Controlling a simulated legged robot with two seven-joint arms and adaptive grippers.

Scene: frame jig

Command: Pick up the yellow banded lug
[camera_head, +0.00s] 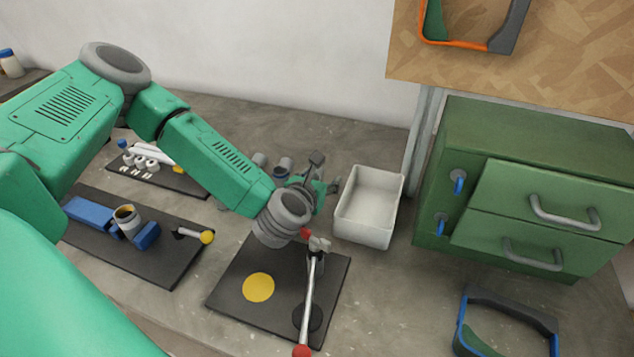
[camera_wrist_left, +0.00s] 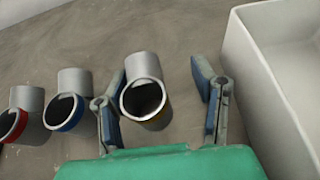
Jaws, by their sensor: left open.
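The yellow banded lug (camera_wrist_left: 143,68) is a grey pipe-like piece with an open round mouth and a bit of yellow at its lower rim, in the left wrist view. My left gripper (camera_wrist_left: 158,78) is open, with one blue-padded finger on each side of the lug. The left finger looks very close to it, and there is a wider gap on the right. I cannot tell whether they touch. In the head view my left gripper (camera_head: 325,172) is beside the white bin, and the yellow lug is not clearly visible there. My right gripper is not in view.
A blue banded lug (camera_wrist_left: 72,88) and a red banded lug (camera_wrist_left: 27,108) stand left of the gripper. A white bin (camera_head: 370,225) is close on its right. A black mat (camera_head: 230,290) with a yellow disc (camera_head: 258,287) lies in front. A green drawer cabinet (camera_head: 520,130) stands right.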

